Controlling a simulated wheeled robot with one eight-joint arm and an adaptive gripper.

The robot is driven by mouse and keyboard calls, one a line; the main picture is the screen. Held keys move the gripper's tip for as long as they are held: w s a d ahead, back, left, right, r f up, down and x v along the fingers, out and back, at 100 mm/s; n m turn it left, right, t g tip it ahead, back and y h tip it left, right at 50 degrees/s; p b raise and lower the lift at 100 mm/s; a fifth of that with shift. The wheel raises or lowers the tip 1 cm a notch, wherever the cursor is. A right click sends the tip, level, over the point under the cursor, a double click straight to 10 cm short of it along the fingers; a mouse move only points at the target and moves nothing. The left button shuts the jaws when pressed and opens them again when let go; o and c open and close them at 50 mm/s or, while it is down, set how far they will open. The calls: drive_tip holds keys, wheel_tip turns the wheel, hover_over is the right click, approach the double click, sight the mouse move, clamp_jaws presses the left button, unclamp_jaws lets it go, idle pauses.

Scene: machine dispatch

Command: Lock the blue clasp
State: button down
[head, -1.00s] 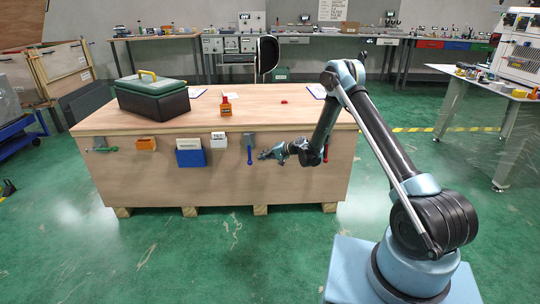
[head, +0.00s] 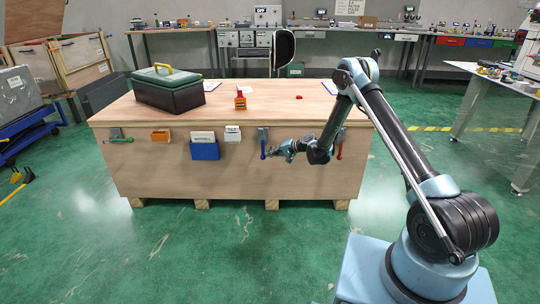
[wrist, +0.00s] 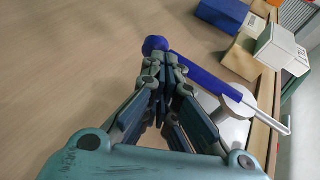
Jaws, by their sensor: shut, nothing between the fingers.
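The blue clasp (head: 263,148) is on the front face of the wooden crate (head: 230,178), near its top edge, with its blue handle hanging down. My gripper (head: 271,153) is just right of the handle's lower end. In the wrist view the blue handle (wrist: 200,77) runs diagonally behind my gripper (wrist: 163,62), its round end knob at the closed fingertips. The fingers are shut with nothing between them. Whether they touch the knob I cannot tell. The clasp's metal base is partly hidden by the fingers in the wrist view.
A red clasp (head: 340,148) hangs to the right, behind my arm. A blue holder (head: 205,151), a white box (head: 233,134), an orange holder (head: 160,135) and a green clasp (head: 118,137) are to the left. A toolbox (head: 170,90) stands on the crate.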

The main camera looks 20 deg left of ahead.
drive_tip(key=d, duration=1.3)
drive_tip(key=shift+w+d, duration=0.4)
drive_tip(key=shift+w, duration=0.05)
drive_tip(key=d+r+t+h, duration=0.1)
drive_tip(key=d+r+h, duration=0.1)
drive_tip(key=d+r, duration=0.6)
drive_tip(key=d+r+h, duration=0.1)
drive_tip(key=d+r, duration=0.4)
drive_tip(key=r, duration=0.5)
drive_tip(key=s+d+r+t+h, duration=0.1)
drive_tip(key=s+d+r+h, duration=0.1)
drive_tip(key=s+d+r, duration=0.35)
drive_tip(key=s+d+r+h, duration=0.1)
drive_tip(key=s+d+r, duration=0.2)
drive_tip(key=d+r, duration=0.45)
drive_tip(key=s+d+r+h, duration=0.1)
drive_tip(key=s+d+h, duration=0.2)
drive_tip(key=s+d, duration=1.35)
drive_tip(key=s+d+f+h, duration=0.2)
drive_tip(key=s+d, duration=0.3)
drive_tip(key=s, duration=0.3)
drive_tip(key=s+d+f+m+h, duration=0.1)
drive_tip(key=s+d+f, duration=0.3)
drive_tip(key=s, duration=0.5)
drive_tip(key=shift+d+m+h, duration=0.3)
drive_tip(key=shift+d+h, duration=0.1)
drive_tip(key=shift+d, duration=0.65)
